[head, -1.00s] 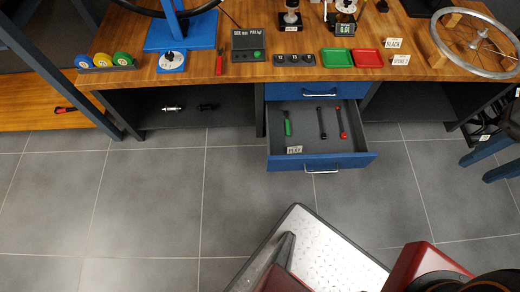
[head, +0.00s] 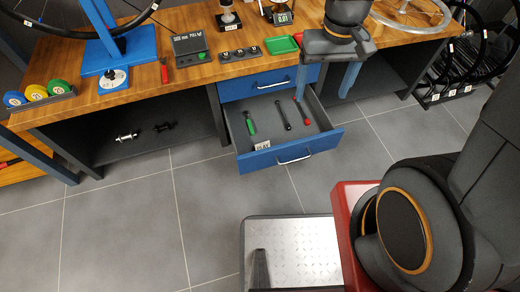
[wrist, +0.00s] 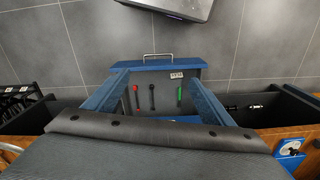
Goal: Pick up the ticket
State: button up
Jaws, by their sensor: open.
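No thing is plainly readable as a ticket. Small printed white cards are in view; one card (head: 262,145) is at the front of the open blue drawer (head: 292,155), and it also shows in the wrist view (wrist: 177,75). Its print is too small to read surely. In the wrist view the drawer shows between the parted fingers (wrist: 158,80).
The drawer holds a green-handled tool (head: 249,123), a black tool (head: 283,116) and a red-ended tool (head: 301,112).

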jog(key=w+a+f+n+b, duration=0.1)
jog(key=w+a+f+b, duration=0.2)
jog(key=f, duration=0.4)
jog(key=w+a+f+b, duration=0.2)
jog(key=w+f+b, duration=0.1)
jog(key=f+b, duration=0.3)
jog(key=w+a+f+n+b, duration=0.15)
jog(key=w+f+b, duration=0.25)
jog(key=f, duration=0.5)
jog(key=b, duration=1.1)
send_over(262, 143)
jog(key=shift+n, duration=0.35)
notch_tip(262, 143, down, 19)
jog(key=shift+f, duration=0.1)
jog(key=shift+w+f+b, duration=0.1)
jog(key=shift+f+b, duration=2.05)
jog(key=shift+f, duration=1.75)
jog(key=shift+r, duration=0.1)
jog(key=c, duration=1.1)
